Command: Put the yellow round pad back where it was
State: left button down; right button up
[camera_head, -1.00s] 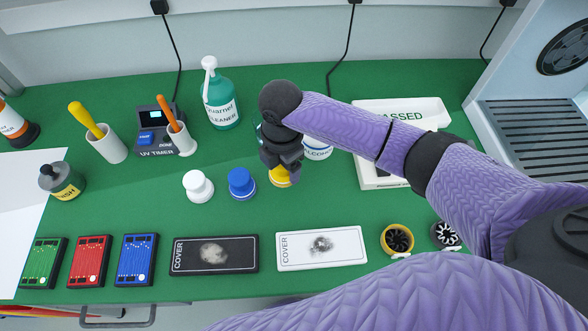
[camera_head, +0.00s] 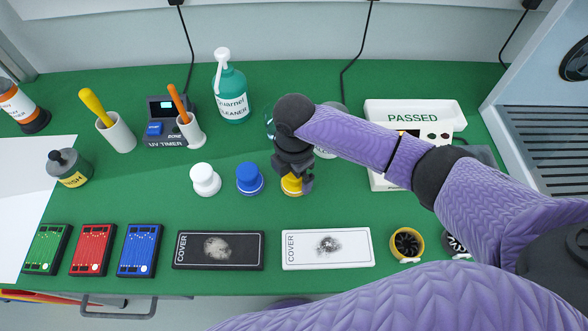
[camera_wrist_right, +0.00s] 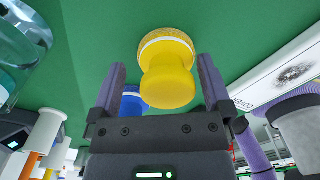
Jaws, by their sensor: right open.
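The yellow round pad (camera_head: 292,186) stands upright on the green table, to the right of the blue pad (camera_head: 250,179) and the white pad (camera_head: 205,180). In the right wrist view, the yellow pad (camera_wrist_right: 168,85) shows a round knob and a wider base with a pale ring. My right gripper (camera_head: 295,180) is over it and hides part of it in the head view. The gripper's fingers (camera_wrist_right: 160,70) are open, one on each side of the knob, with green visible between each finger and the knob. My left gripper is not in view.
The cleaner bottle (camera_head: 231,95) and UV timer (camera_head: 168,122) stand behind. The black cover plate (camera_head: 250,251) and white cover plate (camera_head: 345,249) lie in front. The PASSED tray (camera_head: 455,112) is at the back right. Green table around the pads is clear.

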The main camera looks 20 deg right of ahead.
notch_tip(320, 180, up, 11)
jog(key=p, duration=0.3)
jog(key=shift+p, duration=0.35)
jog(key=shift+r, duration=0.4)
